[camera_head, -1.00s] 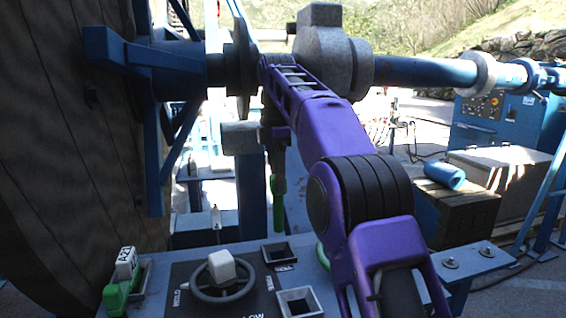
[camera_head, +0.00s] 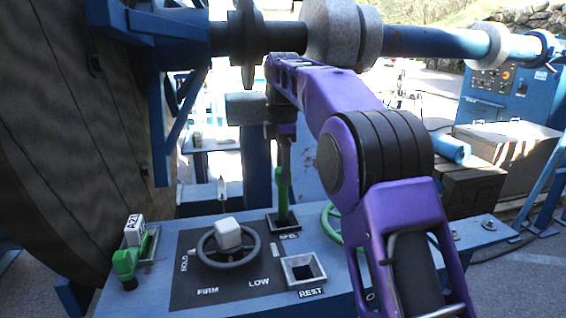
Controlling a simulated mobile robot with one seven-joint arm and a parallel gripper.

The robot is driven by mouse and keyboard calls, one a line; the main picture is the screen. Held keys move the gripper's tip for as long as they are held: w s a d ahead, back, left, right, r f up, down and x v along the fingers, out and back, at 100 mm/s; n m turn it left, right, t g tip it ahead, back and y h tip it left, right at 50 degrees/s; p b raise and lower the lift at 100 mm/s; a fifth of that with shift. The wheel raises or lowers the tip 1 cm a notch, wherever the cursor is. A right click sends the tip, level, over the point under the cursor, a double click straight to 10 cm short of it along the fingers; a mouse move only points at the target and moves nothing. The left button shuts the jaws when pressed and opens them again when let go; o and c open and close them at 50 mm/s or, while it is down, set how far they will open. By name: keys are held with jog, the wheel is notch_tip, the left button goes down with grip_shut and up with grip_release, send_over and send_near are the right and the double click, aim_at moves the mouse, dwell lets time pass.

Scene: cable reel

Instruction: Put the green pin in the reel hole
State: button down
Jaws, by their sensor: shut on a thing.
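The green pin (camera_head: 283,193) hangs upright below my gripper (camera_head: 284,158), which is shut on its upper part. The pin's lower end is at the square black-framed hole (camera_head: 270,226) at the back of the panel. The small label beside this hole seems to read REEL. The pin's tip is hidden within the frame, and I cannot tell how deep it sits. A second square hole, marked REST (camera_head: 303,272), is in front and empty.
A grey handwheel (camera_head: 229,262) with a white knob stands on the panel. A green part with a white tag (camera_head: 128,260) is at the left. A green ring (camera_head: 327,222) is partly hidden by my arm. The large wooden reel (camera_head: 60,160) fills the left side.

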aim_at(283, 204)
jog(key=shift+f, duration=1.75)
notch_tip(283, 204, down, 3)
jog(key=shift+r+b, duration=0.2)
jog(key=shift+b, duration=0.85)
jog(key=shift+f+b, duration=0.5)
jog(key=shift+f, duration=1.1)
jog(key=shift+p, duration=0.35)
jog(key=shift+c, duration=1.6)
grip_release()
jog(key=shift+f, duration=0.1)
